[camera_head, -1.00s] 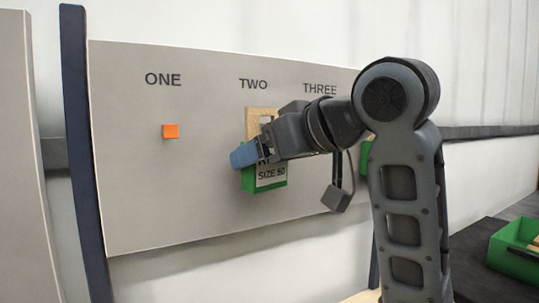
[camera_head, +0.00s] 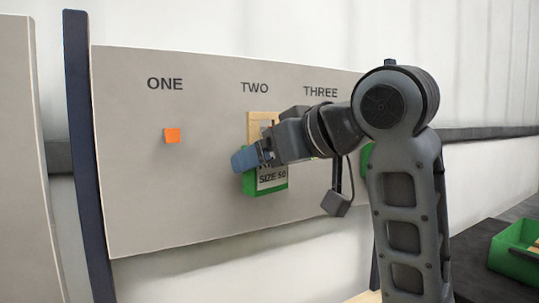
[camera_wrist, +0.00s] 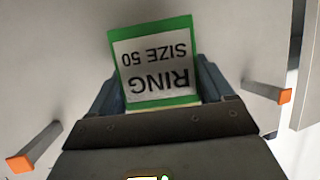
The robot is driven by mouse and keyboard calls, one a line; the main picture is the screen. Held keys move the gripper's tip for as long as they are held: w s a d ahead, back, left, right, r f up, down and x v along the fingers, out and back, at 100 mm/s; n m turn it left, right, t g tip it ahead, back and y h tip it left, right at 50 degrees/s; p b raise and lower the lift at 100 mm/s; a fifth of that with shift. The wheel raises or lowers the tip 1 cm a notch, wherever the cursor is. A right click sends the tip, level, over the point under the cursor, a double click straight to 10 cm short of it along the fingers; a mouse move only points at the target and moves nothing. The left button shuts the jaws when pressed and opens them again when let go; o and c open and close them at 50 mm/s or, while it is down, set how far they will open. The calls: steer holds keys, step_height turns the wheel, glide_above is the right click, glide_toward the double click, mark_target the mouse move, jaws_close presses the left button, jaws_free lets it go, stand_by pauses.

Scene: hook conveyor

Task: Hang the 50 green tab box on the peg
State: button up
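The green box (camera_head: 266,183) with a wooden tab (camera_head: 260,119) is at the board below the word TWO. In the wrist view the box (camera_wrist: 157,65) shows upside down, labelled RING SIZE 50. My gripper (camera_head: 253,157) has its blue fingers on either side of the box, seemingly closed against its sides. The wrist view also shows the gripper (camera_wrist: 163,97) around the box. The tab has a hole, partly covered by my gripper. The peg under TWO is hidden, so I cannot tell whether the tab is on it.
An orange peg (camera_head: 172,136) sticks out under ONE and looks empty. Another green item (camera_head: 367,158) shows partly behind my arm near THREE. A green bin (camera_head: 518,247) stands on the dark surface at lower right. The board's lower left is clear.

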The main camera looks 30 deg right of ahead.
steer(key=shift+o, duration=0.7)
steer(key=shift+w+a+f, duration=0.1)
steer(key=shift+w+f, duration=0.05)
steer(key=shift+w, duration=0.25)
steer(key=v, duration=0.8)
steer(key=shift+s+p, duration=0.3)
steer(key=shift+s, duration=0.1)
